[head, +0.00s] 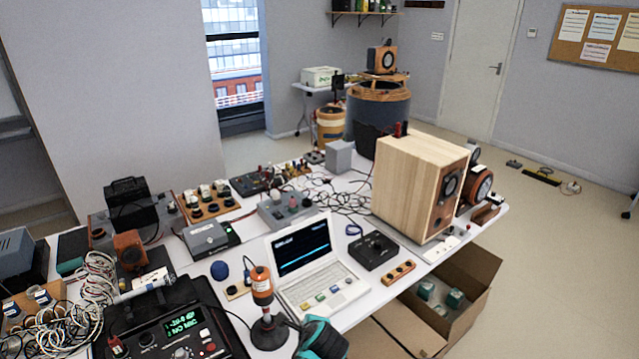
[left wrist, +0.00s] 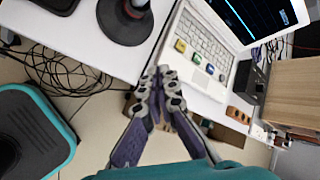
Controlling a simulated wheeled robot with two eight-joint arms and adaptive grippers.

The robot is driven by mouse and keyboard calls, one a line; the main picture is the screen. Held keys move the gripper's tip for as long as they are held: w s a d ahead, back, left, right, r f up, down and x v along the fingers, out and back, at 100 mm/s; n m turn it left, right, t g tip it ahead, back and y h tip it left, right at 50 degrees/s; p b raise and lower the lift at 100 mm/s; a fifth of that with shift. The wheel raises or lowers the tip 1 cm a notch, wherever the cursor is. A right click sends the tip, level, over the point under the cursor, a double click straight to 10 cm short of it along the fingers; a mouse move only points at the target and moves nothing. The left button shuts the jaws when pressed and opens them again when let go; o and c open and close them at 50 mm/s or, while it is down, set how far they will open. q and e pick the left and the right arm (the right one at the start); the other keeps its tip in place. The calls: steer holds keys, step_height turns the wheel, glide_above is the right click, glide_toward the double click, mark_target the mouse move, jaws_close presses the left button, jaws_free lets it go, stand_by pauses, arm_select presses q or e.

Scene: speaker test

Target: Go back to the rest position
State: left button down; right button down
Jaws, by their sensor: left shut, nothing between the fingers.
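My left gripper (left wrist: 162,80) shows in the left wrist view with its dark grey fingertips together and nothing between them. Its purple fingers reach up from the bottom of that view, near the table's front edge. The white laptop (left wrist: 207,62) is just beyond the fingertips there, and I cannot tell how large the gap is. In the head view a teal and black part of mine shows at the bottom, right of the orange-topped stand (head: 263,287). The fingers are not clear there. My right gripper is in neither view.
The table is crowded: a laptop (head: 322,270), a wooden speaker (head: 405,185), a black meter (head: 180,328) and a tangle of cables (head: 80,300). An open cardboard box (head: 468,290) sits below the right edge. Bare floor (head: 560,270) lies at the right.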

arm_select(q)
steer(key=s+a+r+n+h, duration=0.1)
steer(key=s+a+r+n, duration=0.3)
steer(key=s+a+n, duration=0.3)
steer(key=s+a+r+n+h, duration=0.1)
steer(key=s+a+r+n, duration=0.3)
steer(key=s+a+n, duration=0.3)
steer(key=s+n, duration=0.3)
steer(key=n, duration=0.3)
steer(key=shift+r+g, duration=0.35)
steer(key=shift+g, duration=0.05)
